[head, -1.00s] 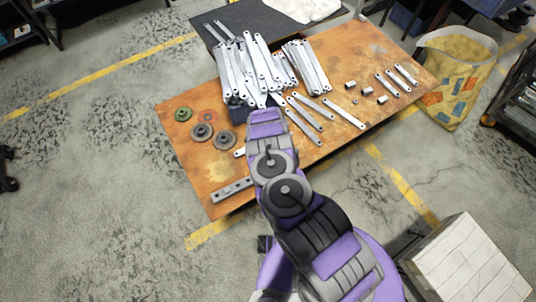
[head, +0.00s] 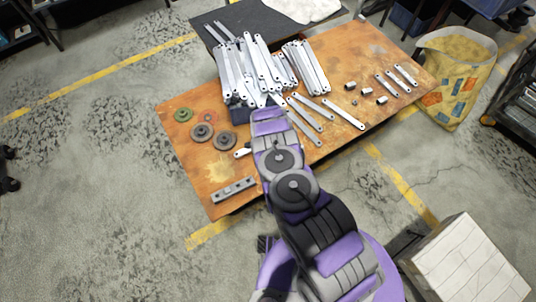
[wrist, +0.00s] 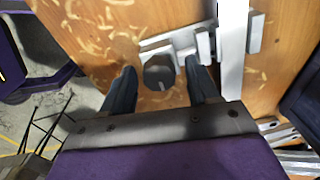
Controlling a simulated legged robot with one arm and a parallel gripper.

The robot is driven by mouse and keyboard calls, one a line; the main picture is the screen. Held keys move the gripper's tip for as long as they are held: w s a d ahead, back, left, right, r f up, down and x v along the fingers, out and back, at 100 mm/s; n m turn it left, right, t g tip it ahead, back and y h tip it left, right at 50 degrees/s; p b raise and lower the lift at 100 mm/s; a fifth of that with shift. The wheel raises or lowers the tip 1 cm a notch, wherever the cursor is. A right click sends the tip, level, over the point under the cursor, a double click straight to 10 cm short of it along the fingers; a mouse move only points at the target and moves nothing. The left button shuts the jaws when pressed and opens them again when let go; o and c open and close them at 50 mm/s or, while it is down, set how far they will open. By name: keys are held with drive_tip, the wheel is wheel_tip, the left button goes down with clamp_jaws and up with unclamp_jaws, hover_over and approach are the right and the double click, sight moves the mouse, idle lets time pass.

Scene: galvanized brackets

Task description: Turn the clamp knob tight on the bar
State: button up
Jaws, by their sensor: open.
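In the wrist view, a dark grey clamp knob (wrist: 158,74) with a small light mark sits between the two fingers of my gripper (wrist: 160,66). The gripper is open, with a finger on either side of the knob. Contact with the knob cannot be told. The knob is attached to a light metal clamp (wrist: 183,42), which reaches right to a long pale metal bar (wrist: 233,45). In the head view my arm hides the gripper and the knob.
The worn wooden table (head: 215,178) carries a pile of metal brackets (head: 262,68) and loose flat bars (head: 344,114). Dark round discs (head: 202,132) and a drilled grey bar (head: 234,189) lie at its left. A yellow bag (head: 455,70) and a white box (head: 470,262) stand on the floor.

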drive_tip(key=n, duration=0.7)
drive_tip(key=shift+p, duration=0.3)
drive_tip(key=n, duration=0.4)
drive_tip(key=shift+d+n, duration=0.1)
drive_tip(key=shift+n, duration=0.3)
drive_tip(key=n, duration=0.3)
drive_tip(key=c, duration=1)
drive_tip(key=shift+o, duration=0.2)
